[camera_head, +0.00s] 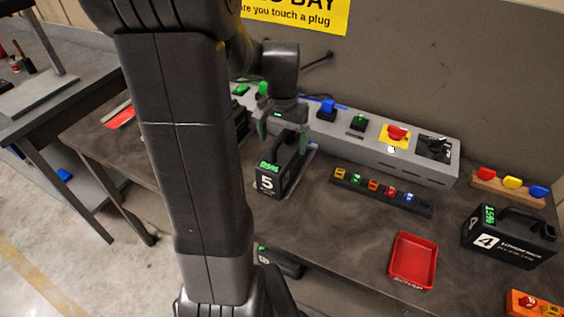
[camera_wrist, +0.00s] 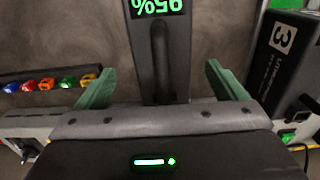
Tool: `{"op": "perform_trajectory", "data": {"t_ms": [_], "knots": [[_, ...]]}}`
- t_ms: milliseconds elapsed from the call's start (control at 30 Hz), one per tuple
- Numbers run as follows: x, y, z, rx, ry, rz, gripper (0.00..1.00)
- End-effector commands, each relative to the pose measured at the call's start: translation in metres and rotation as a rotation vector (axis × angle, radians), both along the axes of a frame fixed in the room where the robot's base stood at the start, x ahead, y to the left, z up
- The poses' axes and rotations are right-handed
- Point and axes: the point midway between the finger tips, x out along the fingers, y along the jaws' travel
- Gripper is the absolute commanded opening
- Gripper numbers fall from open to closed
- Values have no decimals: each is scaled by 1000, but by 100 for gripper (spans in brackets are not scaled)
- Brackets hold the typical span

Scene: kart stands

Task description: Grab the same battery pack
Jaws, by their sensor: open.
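The black battery pack marked 5 (camera_head: 268,182) stands upright on the dark bench, with a green readout on its top and a handle. In the wrist view the pack (camera_wrist: 178,60) lies between my fingers, and its readout says 95%. My gripper (camera_head: 283,128) points down over the pack's handle. In the wrist view my gripper (camera_wrist: 162,82) has its green fingers wide apart, one on each side of the handle. I cannot tell if either finger touches the pack. The pack's rear side is partly hidden by my gripper.
A second pack, marked 4 (camera_head: 508,238), stands at the right. A pack marked 3 (camera_wrist: 284,48) is close beside in the wrist view. A grey charger panel (camera_head: 372,150) runs behind. A red tray (camera_head: 413,262) and a connector strip (camera_head: 380,191) lie to the right.

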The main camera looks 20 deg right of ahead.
Motion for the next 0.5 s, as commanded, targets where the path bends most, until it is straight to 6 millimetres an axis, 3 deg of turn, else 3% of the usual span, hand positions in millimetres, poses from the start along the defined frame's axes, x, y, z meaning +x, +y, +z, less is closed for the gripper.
{"op": "perform_trajectory", "data": {"t_ms": [300, 500], "knots": [[4, 0, -42, 2, 4, 0, 91], [4, 0, -49, 1, 1, 0, 91]]}}
